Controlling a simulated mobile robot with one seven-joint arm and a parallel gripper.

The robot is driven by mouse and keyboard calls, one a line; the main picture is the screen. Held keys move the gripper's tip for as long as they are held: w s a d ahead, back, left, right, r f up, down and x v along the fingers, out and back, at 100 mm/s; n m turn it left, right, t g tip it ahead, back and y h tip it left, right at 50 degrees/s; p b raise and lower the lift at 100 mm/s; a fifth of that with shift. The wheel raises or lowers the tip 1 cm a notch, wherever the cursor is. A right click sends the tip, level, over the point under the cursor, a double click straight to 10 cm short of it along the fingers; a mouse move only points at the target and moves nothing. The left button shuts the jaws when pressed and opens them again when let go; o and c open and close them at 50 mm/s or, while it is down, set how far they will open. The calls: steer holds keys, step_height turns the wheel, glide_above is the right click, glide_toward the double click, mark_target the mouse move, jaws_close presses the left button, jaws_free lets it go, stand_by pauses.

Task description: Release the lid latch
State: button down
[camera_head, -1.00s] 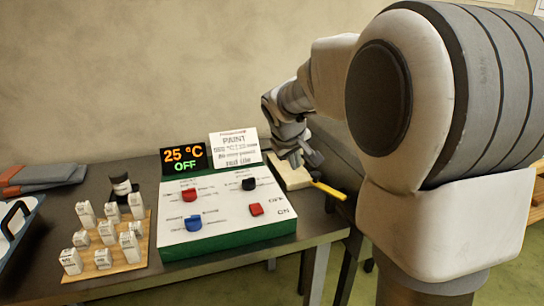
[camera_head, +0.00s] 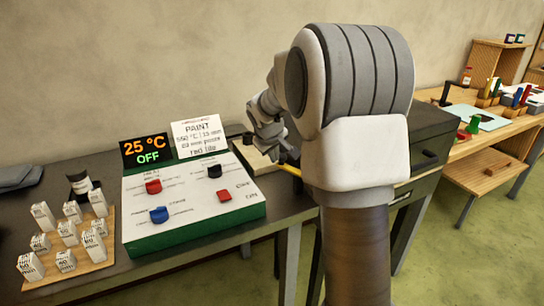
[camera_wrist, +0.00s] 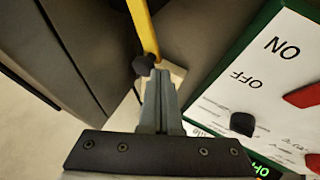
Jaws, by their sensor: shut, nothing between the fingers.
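My gripper (camera_head: 285,155) is over the gap between the control panel and the dark kiln-like box (camera_head: 432,140), partly hidden by my arm. In the wrist view its fingers (camera_wrist: 161,76) are shut together and empty. The fingertips are right beside a black round knob (camera_wrist: 147,66) at the end of a yellow bar (camera_wrist: 142,25); I cannot tell whether they touch. I cannot tell whether this bar is the lid latch. The dark box's wall (camera_wrist: 70,60) fills the left of the wrist view.
The white and green control panel (camera_head: 190,200) stands left of my gripper, its display reading 25 °C OFF. A pale block (camera_head: 256,161) lies behind it. A tray of white blocks (camera_head: 100,258) is at far left. A wooden bench (camera_head: 470,160) stands at right.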

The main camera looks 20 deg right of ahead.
steer(key=w+d+m+g, duration=0.1)
steer(key=m, duration=0.1)
steer(key=w+d+m+h+b, duration=0.1)
steer(key=m, duration=0.1)
steer(key=shift+w+d+g+h, duration=0.2)
steer(key=shift+g+h, duration=0.1)
steer(key=shift+g, duration=0.1)
steer(key=shift+a, duration=0.2)
